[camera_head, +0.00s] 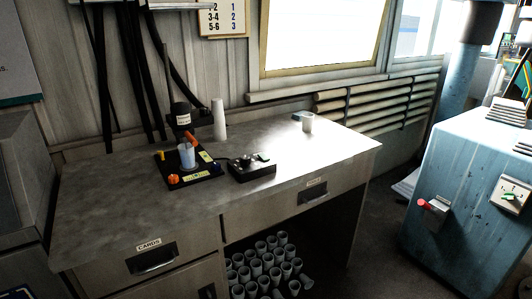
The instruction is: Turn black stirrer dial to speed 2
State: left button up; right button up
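A stirrer stands on the grey desk, with a black base plate (208,178), a black head (181,113) above it and a light blue cup (187,156) under the head. An orange knob (173,180) sits at the base's front left corner. Right of the base is a low black box (252,168). The dial's pointer and speed marks are too small to read. Neither of my grippers is in view.
The desk top (110,205) is mostly clear. A stack of white cups (219,120) stands behind the stirrer, and a single cup (307,122) at the back right. A wall chart (223,18) pairs 1-2, 3-4, 5-6 with 1, 2, 3. A blue cabinet (465,190) stands right.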

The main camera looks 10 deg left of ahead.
aim_at(245, 161)
jog(key=u, duration=0.95)
jog(key=i, duration=1.05)
jog(key=z, duration=0.3)
